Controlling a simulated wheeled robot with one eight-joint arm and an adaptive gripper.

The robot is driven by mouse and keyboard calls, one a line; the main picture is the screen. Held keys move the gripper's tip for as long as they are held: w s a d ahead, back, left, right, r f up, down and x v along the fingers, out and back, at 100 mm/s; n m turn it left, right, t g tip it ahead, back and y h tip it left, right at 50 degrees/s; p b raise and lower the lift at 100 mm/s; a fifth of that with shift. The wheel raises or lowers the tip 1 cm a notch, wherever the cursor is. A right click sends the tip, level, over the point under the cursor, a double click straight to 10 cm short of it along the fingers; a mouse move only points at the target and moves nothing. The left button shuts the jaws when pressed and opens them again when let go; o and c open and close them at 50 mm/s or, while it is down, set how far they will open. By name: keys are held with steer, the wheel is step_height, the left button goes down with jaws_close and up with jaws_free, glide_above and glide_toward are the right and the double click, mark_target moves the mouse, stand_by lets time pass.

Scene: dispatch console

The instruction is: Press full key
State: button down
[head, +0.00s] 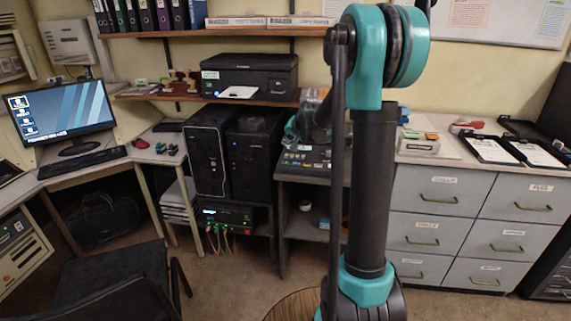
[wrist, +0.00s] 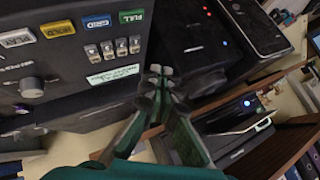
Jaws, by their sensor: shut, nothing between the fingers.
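The green key labelled FULL (wrist: 131,16) is at the top of the wrist view, last in a row on a black console. Beside it are a blue GRID key (wrist: 96,23), a yellow HOLD key (wrist: 58,29) and a white key (wrist: 17,39). My gripper (wrist: 161,70) is shut and empty. Its tips show to the right of and below the FULL key, apart from it in the picture. In the head view the console (head: 305,160) sits behind my arm, which partly hides it; the FULL key cannot be made out there.
Small switches (wrist: 113,48) and a knob (wrist: 31,87) are on the console near the keys. Black computer towers (head: 211,155) stand left of the console. A grey drawer cabinet (head: 440,185) is on the right. A printer (head: 250,75) sits on a shelf above.

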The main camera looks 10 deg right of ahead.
mark_target(286, 163)
steer(key=shift+f, duration=3.25)
steer(key=shift+f, duration=0.15)
steer(key=shift+f, duration=0.25)
steer(key=shift+f, duration=0.35)
steer(key=shift+r, duration=0.75)
steer(key=shift+r, duration=2.55)
